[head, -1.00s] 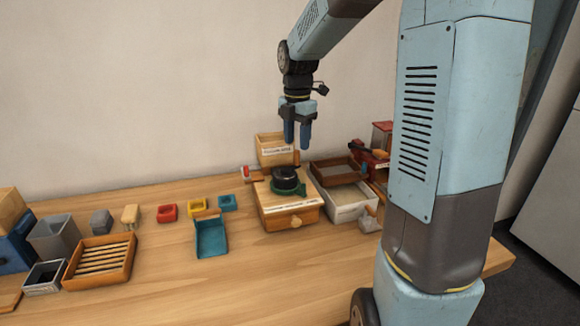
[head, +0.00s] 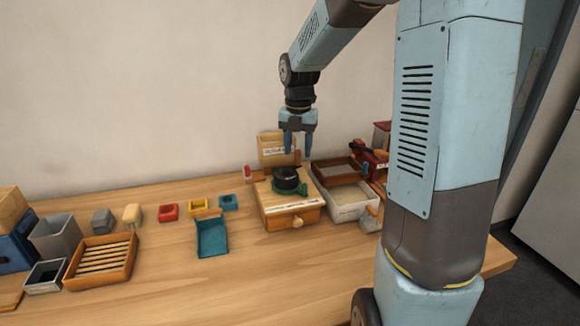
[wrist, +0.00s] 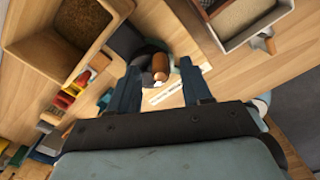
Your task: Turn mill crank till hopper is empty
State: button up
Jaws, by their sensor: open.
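The mill (head: 291,214) is a wooden box with a front drawer, a green base and a dark round top (head: 286,176). It stands upright on the table. In the wrist view a brown wooden knob (wrist: 160,63), which looks like the crank handle, shows between my fingertips. My gripper (head: 298,152) is open, pointing down above the mill. In the wrist view (wrist: 160,84) nothing is clamped between its fingers. A wooden bin with a label (head: 278,155) stands behind the mill; a wooden box holding brown grains (wrist: 82,20) shows in the wrist view. I cannot tell which part is the hopper.
A white tray (head: 347,214) and a red machine (head: 372,160) stand right of the mill. A teal scoop (head: 211,238), small coloured blocks and a slatted wooden tray (head: 131,246) lie left. The front table middle is clear.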

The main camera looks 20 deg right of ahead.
aim_at(292, 169)
jog(key=shift+f, duration=0.4)
jog(key=shift+f, duration=0.3)
jog(key=shift+f, duration=0.65)
